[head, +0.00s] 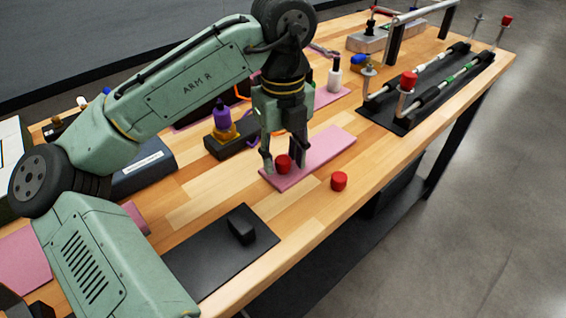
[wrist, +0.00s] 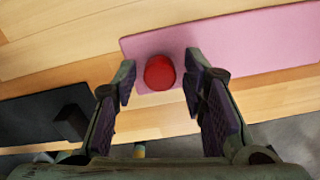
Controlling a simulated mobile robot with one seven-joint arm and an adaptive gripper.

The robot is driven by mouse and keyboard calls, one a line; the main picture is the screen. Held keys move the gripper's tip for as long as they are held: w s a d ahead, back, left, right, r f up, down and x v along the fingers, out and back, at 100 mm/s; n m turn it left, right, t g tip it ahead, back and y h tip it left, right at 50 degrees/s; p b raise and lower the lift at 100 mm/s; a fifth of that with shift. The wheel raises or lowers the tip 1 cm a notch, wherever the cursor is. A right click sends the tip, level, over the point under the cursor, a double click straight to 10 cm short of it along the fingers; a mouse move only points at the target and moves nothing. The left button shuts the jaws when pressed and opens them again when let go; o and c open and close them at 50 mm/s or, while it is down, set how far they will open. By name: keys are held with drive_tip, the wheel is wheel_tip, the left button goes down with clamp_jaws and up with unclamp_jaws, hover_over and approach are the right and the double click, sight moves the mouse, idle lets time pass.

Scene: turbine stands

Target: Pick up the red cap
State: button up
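A red cap (head: 283,164) is at the near left end of a pink mat (head: 318,152). My gripper (head: 284,158) points down over it with its fingers open. In the wrist view the same cap (wrist: 159,73) lies between the fingertips (wrist: 159,78), with a gap on each side, at the pink mat's edge. I cannot tell how far the fingertips are above the mat. A second red cap (head: 339,181) sits on the bare wood to the right, near the table's front edge. It is not visible in the wrist view.
A black mat (head: 205,268) with a black block (head: 241,227) lies nearer, at left. A black stand with rods (head: 380,114) and red-topped posts is at right. A purple-and-yellow bottle (head: 223,122) stands behind my gripper. Bare wood lies around the second cap.

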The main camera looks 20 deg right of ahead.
sight(286, 158)
drive_tip(key=c, duration=0.6)
drive_tip(key=shift+c, duration=0.2)
drive_tip(key=shift+r, duration=0.85)
drive_tip(key=shift+d+r+b, duration=0.25)
drive_tip(key=shift+r+b, duration=0.1)
drive_tip(key=shift+r, duration=0.6)
drive_tip(key=d+r+b, duration=0.1)
drive_tip(key=d, duration=1.4)
drive_tip(key=shift+d+r+b, duration=0.25)
drive_tip(key=shift+b, duration=0.05)
